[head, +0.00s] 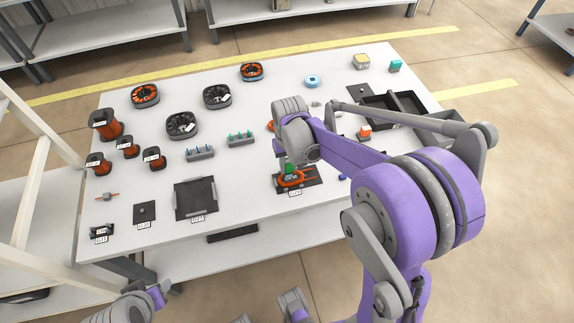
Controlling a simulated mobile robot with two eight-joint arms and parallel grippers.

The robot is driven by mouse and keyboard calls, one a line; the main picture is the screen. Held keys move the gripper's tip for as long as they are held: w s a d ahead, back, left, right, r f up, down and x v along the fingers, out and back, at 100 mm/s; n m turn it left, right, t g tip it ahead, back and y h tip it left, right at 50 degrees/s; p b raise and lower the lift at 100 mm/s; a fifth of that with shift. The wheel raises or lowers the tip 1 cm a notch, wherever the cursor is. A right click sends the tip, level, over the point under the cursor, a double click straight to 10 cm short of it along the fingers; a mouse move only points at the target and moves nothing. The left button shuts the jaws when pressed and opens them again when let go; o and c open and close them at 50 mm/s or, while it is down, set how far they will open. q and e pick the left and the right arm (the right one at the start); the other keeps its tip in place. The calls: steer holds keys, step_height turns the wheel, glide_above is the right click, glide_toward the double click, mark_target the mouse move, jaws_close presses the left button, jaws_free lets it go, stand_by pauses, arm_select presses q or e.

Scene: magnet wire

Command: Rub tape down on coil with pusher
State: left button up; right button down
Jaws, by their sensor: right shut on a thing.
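An orange coil (291,182) lies on a small black mat (312,174) near the front middle of the table. My right gripper (289,163) points down over the coil, shut on a small green pusher (289,172). The pusher's lower end is at the coil; I cannot tell whether it presses on it. The tape on the coil is too small to make out, and my right arm hides part of the area behind. My left gripper is not clearly in view; only grey and purple arm parts show at the bottom edge.
Wire spools (106,124) and dark coils (182,125) stand on the left and back. Two grey pin blocks (241,139) are left of my right gripper. Black bins (407,104) are at the right. A black plate (196,198) lies at the front left. Bare table lies between them.

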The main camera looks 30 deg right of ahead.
steer(key=shift+w+a, duration=0.1)
steer(key=shift+a, duration=0.3)
stand_by(2.2)
steer(key=shift+d, duration=0.4)
stand_by(0.4)
steer(key=shift+a, duration=0.4)
stand_by(0.5)
steer(key=shift+r+p, duration=1.9)
steer(key=shift+r, duration=1.15)
